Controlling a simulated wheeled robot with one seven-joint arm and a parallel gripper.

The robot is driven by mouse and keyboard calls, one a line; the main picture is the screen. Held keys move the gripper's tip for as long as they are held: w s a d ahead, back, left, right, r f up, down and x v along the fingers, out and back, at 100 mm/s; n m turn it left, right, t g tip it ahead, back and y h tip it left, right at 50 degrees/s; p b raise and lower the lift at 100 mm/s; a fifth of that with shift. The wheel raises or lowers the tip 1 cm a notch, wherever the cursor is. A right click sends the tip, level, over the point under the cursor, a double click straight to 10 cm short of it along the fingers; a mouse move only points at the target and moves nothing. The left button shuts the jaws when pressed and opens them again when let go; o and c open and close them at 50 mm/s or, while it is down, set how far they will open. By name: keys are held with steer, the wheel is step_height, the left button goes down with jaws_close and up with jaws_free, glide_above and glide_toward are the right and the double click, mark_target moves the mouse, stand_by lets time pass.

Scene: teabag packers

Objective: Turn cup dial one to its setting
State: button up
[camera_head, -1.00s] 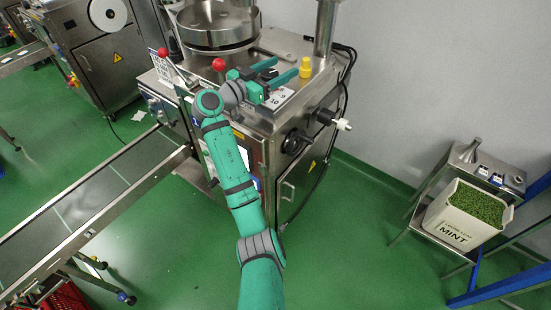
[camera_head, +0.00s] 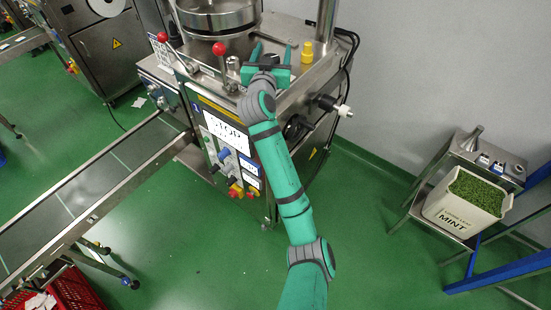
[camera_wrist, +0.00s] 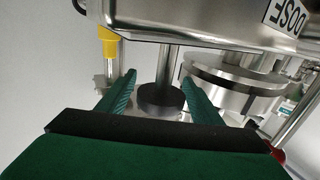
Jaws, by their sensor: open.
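My gripper (camera_head: 271,56) is open and empty, above the top deck of the steel machine (camera_head: 315,75), pointing away from the head camera. In the wrist view my two green fingers (camera_wrist: 158,88) are spread. A dark round collar or knob (camera_wrist: 161,100) at the foot of a steel post (camera_wrist: 168,62) shows between them, beyond the palm. I cannot tell whether this is cup dial one, and I see no contact. No dial is clearly marked as cup dial one. A blue plate reading 1 (camera_head: 196,107) is on the machine's front.
A yellow knob (camera_head: 307,51) stands on the deck to the gripper's right. Red-tipped levers (camera_head: 219,48) and the steel bowl (camera_head: 218,18) are left. A white-tipped crank (camera_head: 344,110) juts out at the right. A conveyor (camera_head: 90,185) and mint bin (camera_head: 464,205) flank open green floor.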

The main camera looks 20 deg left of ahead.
steer(key=shift+a+n+g+y, duration=0.25)
steer(key=shift+n+y, duration=0.4)
steer(key=shift+y, duration=0.35)
steer(key=shift+a+n+g+y, duration=0.1)
steer(key=shift+n+g+y, duration=0.25)
steer(key=shift+n+y, duration=0.5)
steer(key=shift+s+y, duration=0.15)
steer(key=shift+y, duration=0.5)
steer(key=shift+s+n+g, duration=0.3)
steer(key=shift+s, duration=0.05)
steer(key=v, duration=1)
steer(key=shift+s+d+f, duration=0.1)
steer(key=shift+s+a+f+y, duration=0.25)
steer(key=shift+s+f+y, duration=0.05)
steer(key=shift+s+f, duration=0.1)
steer(key=shift+s+f+m+t, duration=0.5)
steer(key=shift+s+f+m, duration=0.55)
steer(key=shift+s+m, duration=0.2)
steer(key=s+d+f+m+h, duration=0.2)
steer(key=s+f, duration=0.4)
steer(key=s+d+f+m+t+h, duration=0.1)
steer(key=s+d+f+m+h, duration=0.1)
steer(key=s+f, duration=0.4)
steer(key=shift+s+d+f+m+t+h, duration=0.3)
steer(key=shift+d+f+m+h, duration=0.1)
steer(key=shift+d+f+m, duration=0.4)
steer(key=shift+s, duration=0.1)
